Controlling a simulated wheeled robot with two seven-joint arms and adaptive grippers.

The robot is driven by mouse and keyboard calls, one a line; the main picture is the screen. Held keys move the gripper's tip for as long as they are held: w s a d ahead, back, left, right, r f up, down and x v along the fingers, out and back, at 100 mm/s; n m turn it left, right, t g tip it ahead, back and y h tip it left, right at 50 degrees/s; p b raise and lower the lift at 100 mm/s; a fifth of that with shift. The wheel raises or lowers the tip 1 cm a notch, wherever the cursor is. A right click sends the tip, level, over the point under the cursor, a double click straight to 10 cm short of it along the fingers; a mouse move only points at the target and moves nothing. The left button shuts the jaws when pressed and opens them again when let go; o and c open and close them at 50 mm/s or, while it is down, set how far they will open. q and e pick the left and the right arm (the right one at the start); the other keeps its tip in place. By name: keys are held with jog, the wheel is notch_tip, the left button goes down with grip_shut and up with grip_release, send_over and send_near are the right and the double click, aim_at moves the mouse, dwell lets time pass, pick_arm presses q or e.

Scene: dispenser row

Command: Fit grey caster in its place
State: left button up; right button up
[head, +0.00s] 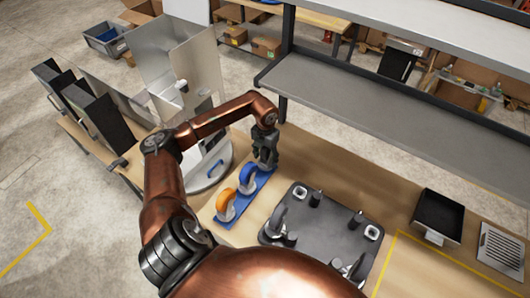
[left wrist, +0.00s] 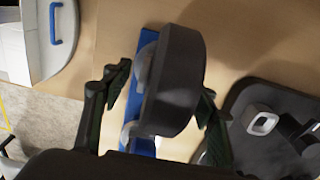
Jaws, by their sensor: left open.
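The grey caster (left wrist: 178,75) stands in the blue rack (left wrist: 134,100), its dark wheel large in the left wrist view. My left gripper (head: 265,157) is open over the far end of the rack in the head view. Its fingers (left wrist: 163,90) are apart on either side of the grey caster. In the head view the gripper mostly hides that caster. The dark base plate (head: 325,232) lies to the right, with pale square pads (head: 371,233) and short posts. A grey-wheeled caster (head: 277,216) is at its left corner, and another (head: 353,268) shows at its near right.
A black tray (head: 437,217) and a slotted grey box (head: 500,248) are further right. A grey shelf (head: 385,118) overhangs the table's back. A round metal surface with a blue handle (head: 214,168) is left.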

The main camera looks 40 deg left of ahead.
pick_arm(q)
jog(key=shift+f, duration=0.25)
jog(key=shift+c, duration=0.2)
jog(key=shift+r, duration=0.1)
grip_shut()
